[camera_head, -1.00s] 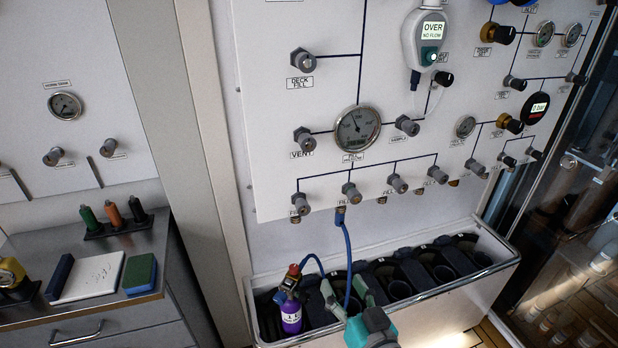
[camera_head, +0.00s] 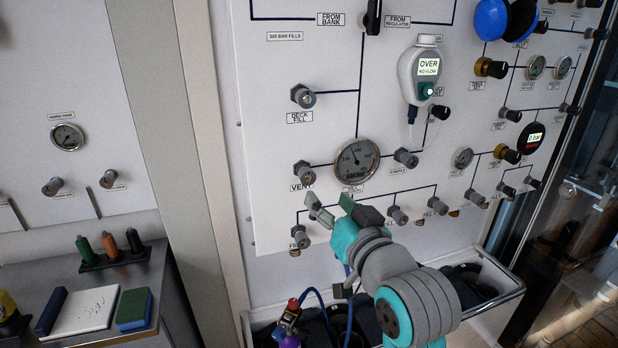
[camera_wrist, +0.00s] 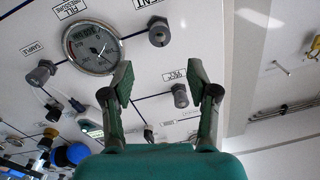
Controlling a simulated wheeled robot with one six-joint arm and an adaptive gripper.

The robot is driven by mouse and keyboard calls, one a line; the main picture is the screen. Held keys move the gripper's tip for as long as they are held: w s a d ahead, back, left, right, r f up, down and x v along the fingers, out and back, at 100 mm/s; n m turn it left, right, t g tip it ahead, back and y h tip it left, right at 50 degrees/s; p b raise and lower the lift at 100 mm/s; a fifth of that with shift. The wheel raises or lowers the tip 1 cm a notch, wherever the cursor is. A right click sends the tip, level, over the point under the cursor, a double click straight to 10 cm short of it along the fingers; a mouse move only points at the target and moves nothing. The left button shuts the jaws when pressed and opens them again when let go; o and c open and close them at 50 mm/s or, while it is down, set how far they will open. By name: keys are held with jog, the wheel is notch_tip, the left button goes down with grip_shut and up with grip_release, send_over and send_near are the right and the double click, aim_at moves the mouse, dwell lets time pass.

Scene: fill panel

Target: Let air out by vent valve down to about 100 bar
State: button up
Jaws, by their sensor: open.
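The vent valve (camera_head: 302,172) is a grey knob above the VENT label, left of the round fill pressure gauge (camera_head: 357,160). The gauge's fine reading is too small to tell. My gripper (camera_head: 330,208) is open and empty, just below the vent valve and gauge, apart from the panel. In the wrist view, the vent valve (camera_wrist: 160,34) is beyond the open fingertips (camera_wrist: 160,84), near the top of the picture, with the gauge (camera_wrist: 92,48) to its left. A purple cylinder (camera_head: 290,341) stands below with a blue hose (camera_head: 316,292).
The deck fill valve (camera_head: 303,96) is above the vent, and the sample valve (camera_head: 406,158) right of the gauge. Several fill valves line the panel's lower edge near my gripper. A handheld meter (camera_head: 424,74) reads OVER, NO FLOW. A steel bench (camera_head: 100,325) is at left.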

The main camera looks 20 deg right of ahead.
aim_at(309, 177)
jog(key=w, duration=1)
jog(key=shift+w+a, duration=0.15)
jog(key=shift+a, duration=0.15)
grip_shut()
